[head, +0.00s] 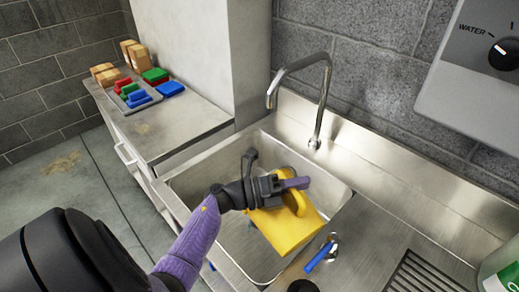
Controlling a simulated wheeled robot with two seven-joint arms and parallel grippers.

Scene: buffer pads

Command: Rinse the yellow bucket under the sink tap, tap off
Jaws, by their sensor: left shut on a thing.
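The yellow bucket (285,229) is tilted over the right part of the steel sink basin (193,186). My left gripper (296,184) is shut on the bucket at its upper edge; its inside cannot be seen. The curved metal tap (322,98) stands behind the basin, its spout end above and behind the bucket. No water stream shows from the spout. A grey panel marked WATER (458,62) with a black knob (504,53) is on the wall at upper right. My right gripper does not show.
A blue-handled tool (320,254) lies on the counter right of the basin, near a ribbed drainboard (424,275). A green-and-white container (502,268) stands at lower right. Colored blocks (138,92) and tan blocks (106,75) sit on the left counter, whose front part is clear.

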